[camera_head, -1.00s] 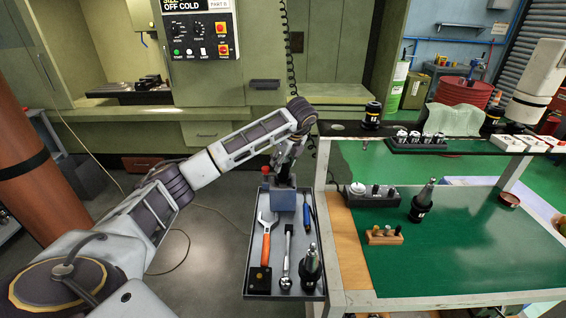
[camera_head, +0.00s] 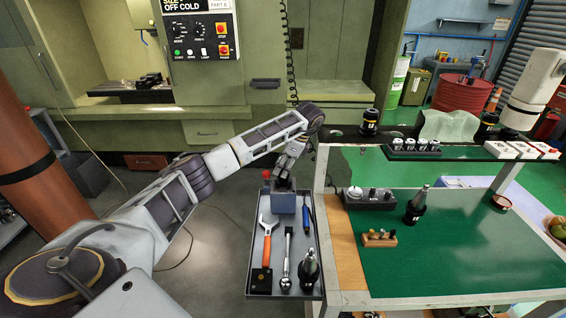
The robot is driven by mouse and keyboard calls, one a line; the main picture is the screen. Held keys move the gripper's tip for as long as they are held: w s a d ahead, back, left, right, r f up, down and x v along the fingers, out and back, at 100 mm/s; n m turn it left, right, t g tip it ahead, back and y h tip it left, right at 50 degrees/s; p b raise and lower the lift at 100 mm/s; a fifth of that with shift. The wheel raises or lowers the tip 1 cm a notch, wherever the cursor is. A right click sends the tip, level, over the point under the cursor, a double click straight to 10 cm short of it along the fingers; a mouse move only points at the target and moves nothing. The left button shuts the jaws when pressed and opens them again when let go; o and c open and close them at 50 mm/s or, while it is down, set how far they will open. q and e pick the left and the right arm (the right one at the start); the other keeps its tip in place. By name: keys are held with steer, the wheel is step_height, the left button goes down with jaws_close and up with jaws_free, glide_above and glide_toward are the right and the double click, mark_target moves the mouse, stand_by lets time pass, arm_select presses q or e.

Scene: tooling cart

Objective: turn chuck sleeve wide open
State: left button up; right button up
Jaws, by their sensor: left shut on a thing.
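My left gripper (camera_head: 284,180) points down onto the top of a blue-grey block (camera_head: 284,203) at the back of the grey tool tray (camera_head: 274,283). It is shut on what stands at the top of this block, taken to be the chuck sleeve. The fingers and wrist hide the sleeve, so I cannot see how far it is turned. A black tapered tool holder (camera_head: 308,270) stands upright at the front right of the tray. My right gripper is not in view.
The tray also holds an orange-handled wrench (camera_head: 266,245), a ratchet (camera_head: 288,262) and a blue-handled screwdriver (camera_head: 307,215). The cart's green top (camera_head: 470,260) is mostly clear at right. A red knob (camera_head: 266,174) sits close left of the gripper.

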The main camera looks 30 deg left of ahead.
arm_select(q)
steer(key=shift+n+p, duration=0.3)
steer(key=shift+n, duration=0.1)
steer(key=shift+n+g, duration=0.3)
steer(key=shift+n, duration=0.1)
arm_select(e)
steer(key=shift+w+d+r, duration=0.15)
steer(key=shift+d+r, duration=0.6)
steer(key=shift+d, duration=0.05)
arm_select(q)
steer(key=o, duration=1)
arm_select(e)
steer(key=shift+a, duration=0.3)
arm_select(q)
steer(key=shift+r, duration=0.1)
